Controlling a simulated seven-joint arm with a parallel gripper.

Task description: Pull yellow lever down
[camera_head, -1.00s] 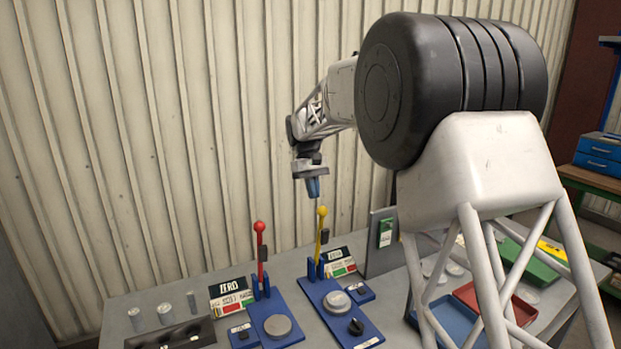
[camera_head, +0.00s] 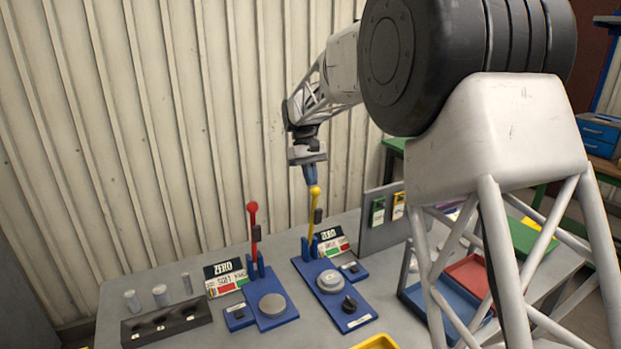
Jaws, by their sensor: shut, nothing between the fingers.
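The yellow lever (camera_head: 313,208) stands upright on a blue base plate (camera_head: 338,293) with a round grey disc and a black knob. Its round yellow knob is at the top. My gripper (camera_head: 311,182) points down with its blue fingers shut and empty. Its tips are right at the lever's knob in the picture, just above or behind it. I cannot tell whether they touch.
A red lever (camera_head: 254,232) stands on a similar blue base to the left. A dark block (camera_head: 165,323) with metal cylinders behind it is at far left. A grey upright panel (camera_head: 380,218), a red tray (camera_head: 470,274) and a blue tray (camera_head: 440,302) are to the right.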

